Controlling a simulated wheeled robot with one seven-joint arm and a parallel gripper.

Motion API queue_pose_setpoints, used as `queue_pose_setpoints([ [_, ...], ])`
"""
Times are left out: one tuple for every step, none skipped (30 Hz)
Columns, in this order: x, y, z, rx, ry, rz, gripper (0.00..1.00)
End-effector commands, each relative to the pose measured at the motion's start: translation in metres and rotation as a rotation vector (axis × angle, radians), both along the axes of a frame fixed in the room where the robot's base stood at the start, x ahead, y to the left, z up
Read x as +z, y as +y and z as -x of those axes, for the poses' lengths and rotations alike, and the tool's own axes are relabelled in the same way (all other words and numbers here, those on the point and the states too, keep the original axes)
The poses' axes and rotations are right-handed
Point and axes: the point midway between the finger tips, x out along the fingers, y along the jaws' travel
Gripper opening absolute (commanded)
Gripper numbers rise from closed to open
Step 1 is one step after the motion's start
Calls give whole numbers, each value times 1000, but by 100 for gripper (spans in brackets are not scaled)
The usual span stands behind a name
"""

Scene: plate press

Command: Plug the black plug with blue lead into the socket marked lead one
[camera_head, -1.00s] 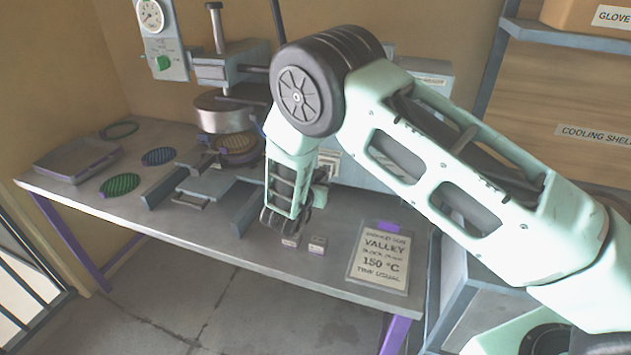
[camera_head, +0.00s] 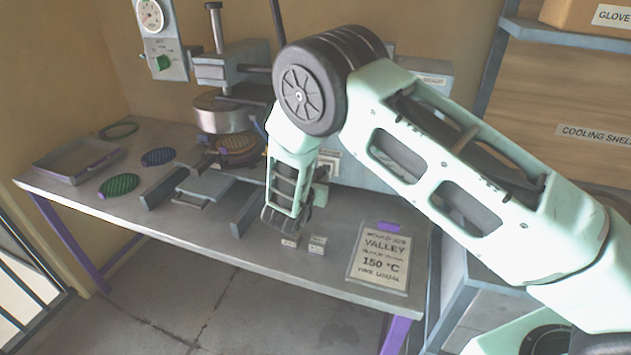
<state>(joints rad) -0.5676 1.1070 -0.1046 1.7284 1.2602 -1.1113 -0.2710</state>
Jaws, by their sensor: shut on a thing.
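My gripper (camera_head: 286,222) points down over the front middle of the bench, just above and behind two small grey blocks. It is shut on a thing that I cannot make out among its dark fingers. The left small block (camera_head: 291,240) is partly covered by the gripper. The right small block (camera_head: 317,245) stands clear beside it; the marks on both are too small to read. My arm covers part of the grey box (camera_head: 429,84) at the back.
The bench (camera_head: 130,215) carries a press (camera_head: 226,112), a grey tray (camera_head: 78,165) and round patterned plates (camera_head: 118,185). Grey rails flank the press front. A gauge box (camera_head: 157,45) hangs on the wall.

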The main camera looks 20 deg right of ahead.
Motion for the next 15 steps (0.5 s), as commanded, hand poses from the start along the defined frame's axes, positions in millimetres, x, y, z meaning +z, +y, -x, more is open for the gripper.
queue_pose_setpoints([
  [-1,-1,-1,-1,-1,1,9],
  [-1,-2,-2,-1,-1,1,9],
  [-1,-2,-3,-1,-1,1,9],
  [-1,-3,-3,-1,-1,1,9],
  [-1,-3,-4,-1,-1,1,9],
  [-2,-3,-4,-1,-1,1,9],
  [-2,-4,-5,-1,-1,1,9],
  [-2,-4,-5,-1,-1,1,9],
  [-2,-5,-6,-1,-1,1,9],
  [-3,-5,-7,-1,-1,1,9],
  [-3,-5,-7,-1,-1,1,9],
  [-3,-6,-8,-1,-1,1,9],
  [-3,-6,-9,0,0,0,9],
  [-3,-7,-9,0,0,0,9],
  [-4,-7,-10,0,0,0,9],
])
